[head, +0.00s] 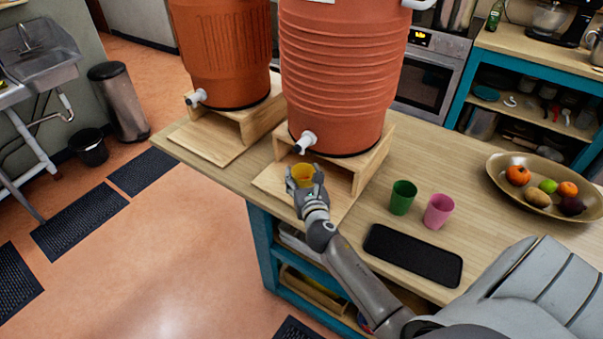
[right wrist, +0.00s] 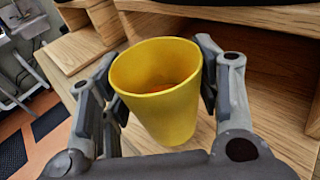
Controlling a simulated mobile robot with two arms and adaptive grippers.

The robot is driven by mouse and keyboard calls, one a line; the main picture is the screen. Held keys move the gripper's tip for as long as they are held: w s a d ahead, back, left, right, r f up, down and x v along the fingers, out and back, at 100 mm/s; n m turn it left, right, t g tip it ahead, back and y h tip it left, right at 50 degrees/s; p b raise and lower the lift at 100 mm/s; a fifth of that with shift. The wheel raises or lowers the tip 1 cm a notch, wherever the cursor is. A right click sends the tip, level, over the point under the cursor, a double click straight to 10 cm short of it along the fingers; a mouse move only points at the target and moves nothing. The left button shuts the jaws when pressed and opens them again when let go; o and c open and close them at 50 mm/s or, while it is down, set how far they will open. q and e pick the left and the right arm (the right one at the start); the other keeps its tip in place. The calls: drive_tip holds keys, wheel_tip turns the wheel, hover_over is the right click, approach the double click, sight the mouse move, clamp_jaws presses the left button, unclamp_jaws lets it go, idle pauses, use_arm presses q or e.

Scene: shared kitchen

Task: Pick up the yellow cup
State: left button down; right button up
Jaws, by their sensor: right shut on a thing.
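The yellow cup (head: 302,173) is upright under the spigot of the right orange cooler in the head view. It fills the middle of the right wrist view (right wrist: 158,95), with something reddish-orange visible inside it. My right gripper (head: 304,180) is shut on the cup, with one finger on each side; its fingers also show in the right wrist view (right wrist: 160,85). I cannot tell whether the cup's base touches the wooden board below. My left gripper is not in view.
The right cooler (head: 345,75) stands on a wooden stand (head: 372,160), close behind the cup. A green cup (head: 402,198), a pink cup (head: 438,212) and a black tray (head: 412,255) are to the right on the counter. A fruit bowl (head: 497,175) is farther right.

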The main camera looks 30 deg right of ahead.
drive_tip(key=f+b+v, duration=0.2)
drive_tip(key=b+v, duration=0.1)
drive_tip(key=v, duration=1.2)
drive_tip(key=shift+s+b, duration=0.3)
drive_tip(key=shift+s, duration=0.05)
drive_tip(key=shift+s+a, duration=0.1)
drive_tip(key=shift+a, duration=0.05)
idle(0.4)
